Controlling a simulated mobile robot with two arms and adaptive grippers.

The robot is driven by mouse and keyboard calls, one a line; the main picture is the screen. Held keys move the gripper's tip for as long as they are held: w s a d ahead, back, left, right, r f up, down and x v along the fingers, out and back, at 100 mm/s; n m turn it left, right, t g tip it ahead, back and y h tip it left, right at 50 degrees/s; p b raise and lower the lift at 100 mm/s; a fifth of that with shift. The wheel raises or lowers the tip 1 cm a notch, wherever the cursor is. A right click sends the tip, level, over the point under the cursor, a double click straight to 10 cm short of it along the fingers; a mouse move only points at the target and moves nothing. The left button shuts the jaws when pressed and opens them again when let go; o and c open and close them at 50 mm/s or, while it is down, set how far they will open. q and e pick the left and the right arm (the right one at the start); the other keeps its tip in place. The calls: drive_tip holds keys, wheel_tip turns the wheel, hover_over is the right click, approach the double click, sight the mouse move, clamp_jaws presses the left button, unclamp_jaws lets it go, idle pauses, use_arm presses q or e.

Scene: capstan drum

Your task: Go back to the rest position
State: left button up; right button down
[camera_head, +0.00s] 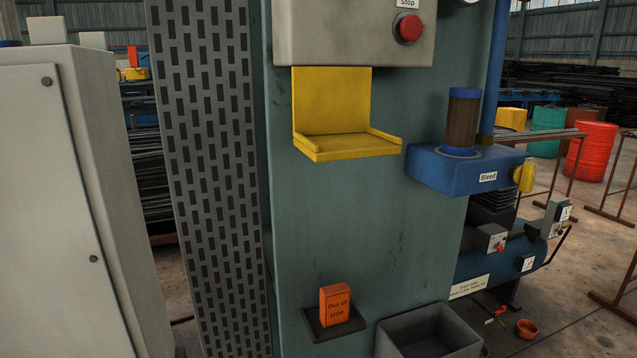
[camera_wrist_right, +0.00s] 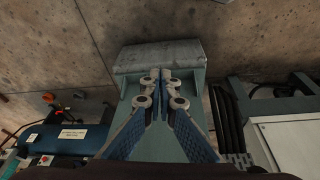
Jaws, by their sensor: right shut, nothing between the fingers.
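My right gripper (camera_wrist_right: 160,78) shows only in the right wrist view. Its two blue fingers are shut together with nothing between them. Below and behind it are a teal panel (camera_wrist_right: 131,93) and a grey box-like part (camera_wrist_right: 140,57) at the panel's far end. I cannot tell whether the fingers touch either. Neither gripper shows in the head view, and my left gripper is in no view. In the head view the teal panel (camera_head: 350,235) stands upright, with nothing of my arms in front of it.
The panel carries a red stop button (camera_head: 408,28), yellow shelf (camera_head: 345,146), blue Bleed block (camera_head: 450,170), orange Out of use block (camera_head: 337,303) and open grey bin (camera_head: 415,335). A grey cabinet (camera_head: 60,200) stands left. A blue tank (camera_head: 510,264) stands right.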

wheel_tip(320, 180, down, 25)
drive_tip(key=s+g, duration=0.1)
drive_tip(key=s, duration=0.1)
drive_tip(key=s+d+f+g, duration=0.1)
drive_tip(key=s+d+f, duration=0.2)
drive_tip(key=s+f, duration=1.3)
drive_tip(key=shift+s+f+b, duration=0.3)
drive_tip(key=shift+s+f, duration=0.1)
drive_tip(key=shift+s, duration=0.1)
drive_tip(key=c, duration=2.7)
unclamp_jaws()
